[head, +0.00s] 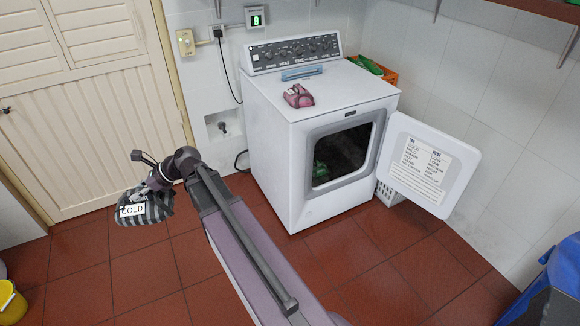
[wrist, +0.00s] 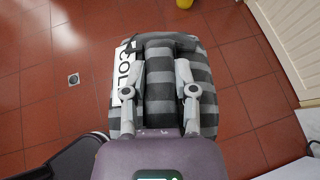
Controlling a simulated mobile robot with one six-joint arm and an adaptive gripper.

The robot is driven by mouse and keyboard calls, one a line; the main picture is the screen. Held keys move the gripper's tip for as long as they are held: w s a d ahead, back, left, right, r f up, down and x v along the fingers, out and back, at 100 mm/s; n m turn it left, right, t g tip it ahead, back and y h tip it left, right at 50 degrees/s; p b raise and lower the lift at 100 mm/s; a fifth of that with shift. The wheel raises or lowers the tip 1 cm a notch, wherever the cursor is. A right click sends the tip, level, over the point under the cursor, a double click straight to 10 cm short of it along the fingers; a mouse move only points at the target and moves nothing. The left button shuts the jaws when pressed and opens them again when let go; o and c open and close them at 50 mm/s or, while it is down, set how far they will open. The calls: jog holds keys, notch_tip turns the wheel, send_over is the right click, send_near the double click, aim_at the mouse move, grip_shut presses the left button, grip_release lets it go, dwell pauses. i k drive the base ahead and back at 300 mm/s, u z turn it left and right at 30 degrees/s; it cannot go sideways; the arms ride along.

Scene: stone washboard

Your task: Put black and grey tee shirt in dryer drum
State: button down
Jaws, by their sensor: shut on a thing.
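The black and grey striped tee shirt (head: 146,211) is bundled, with a white label reading COLD. My gripper (head: 158,180) is shut on it and holds it left of the dryer, in front of the cream door. In the wrist view the shirt (wrist: 207,100) fills the space around and between the fingers of my gripper (wrist: 160,75). The white dryer (head: 290,170) stands at the centre right of the head view with its door (head: 432,195) swung open to the right. Its dark drum opening (head: 345,153) shows a green item inside.
A pink-and-purple item (head: 298,96) and a blue item (head: 301,73) lie on the dryer top. An orange crate (head: 388,76) is behind it. A white basket (head: 388,194) stands under the dryer door. A yellow bucket (head: 10,303) is at lower left. Red floor tiles are clear in front.

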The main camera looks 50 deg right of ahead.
aim_at(335, 161)
jog(key=z, duration=1.9)
jog(key=i, duration=1)
jog(key=u, duration=0.05)
